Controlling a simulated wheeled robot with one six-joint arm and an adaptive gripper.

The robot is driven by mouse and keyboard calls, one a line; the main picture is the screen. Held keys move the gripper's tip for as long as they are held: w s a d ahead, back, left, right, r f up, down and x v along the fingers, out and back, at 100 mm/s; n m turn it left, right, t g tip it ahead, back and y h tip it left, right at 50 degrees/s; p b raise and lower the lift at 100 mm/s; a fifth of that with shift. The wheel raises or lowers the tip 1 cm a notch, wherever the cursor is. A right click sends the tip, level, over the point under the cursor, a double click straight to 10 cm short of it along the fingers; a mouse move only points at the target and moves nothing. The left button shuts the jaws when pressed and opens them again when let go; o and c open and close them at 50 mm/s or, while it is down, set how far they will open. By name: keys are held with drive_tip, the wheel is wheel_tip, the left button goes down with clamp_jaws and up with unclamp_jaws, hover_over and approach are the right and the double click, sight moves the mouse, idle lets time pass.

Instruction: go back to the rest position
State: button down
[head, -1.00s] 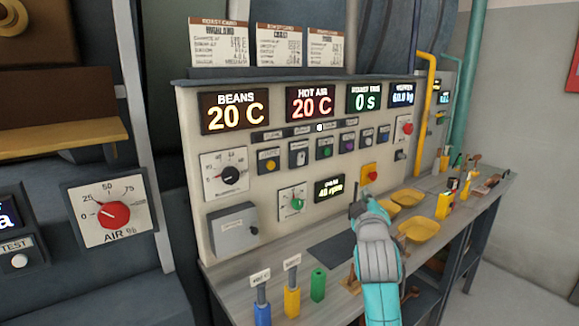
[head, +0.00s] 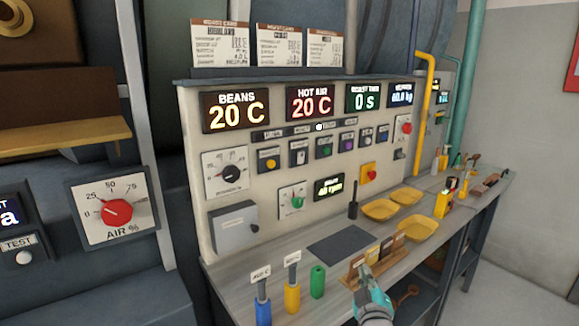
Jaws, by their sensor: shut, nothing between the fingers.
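My gripper (head: 364,284) is at the lower middle of the head view, low in front of the bench. Its dark fingertips point up beside a small wooden rack (head: 352,270) with several cards. The fingers look closed and hold nothing. I cannot tell whether the gripper touches the rack. The rest of my teal and grey arm is cut off by the bottom edge of the picture.
The control panel (head: 262,207) stands behind the bench (head: 225,270). A dark mat (head: 341,245), yellow trays (head: 380,209) and a dark upright tool (head: 353,200) are on the bench. Blue, yellow and green holders (head: 318,282) stand near its front left. The floor at lower right is clear.

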drive_tip(key=s+f+m+g+y, duration=0.1)
drive_tip(key=s+f, duration=0.5)
drive_tip(key=s, duration=0.3)
drive_tip(key=s+f+m, duration=0.1)
drive_tip(key=s+f, duration=0.5)
drive_tip(key=s, duration=0.4)
drive_tip(key=s+f+m+g+y, duration=0.1)
drive_tip(key=s+f, duration=0.6)
drive_tip(key=s, duration=0.2)
drive_tip(key=s+r+m, duration=0.2)
drive_tip(key=s, duration=1.2)
drive_tip(key=s+r+m+g, duration=0.1)
drive_tip(key=s+r+m, duration=0.1)
drive_tip(key=s, duration=1.2)
drive_tip(key=shift+r, duration=0.45)
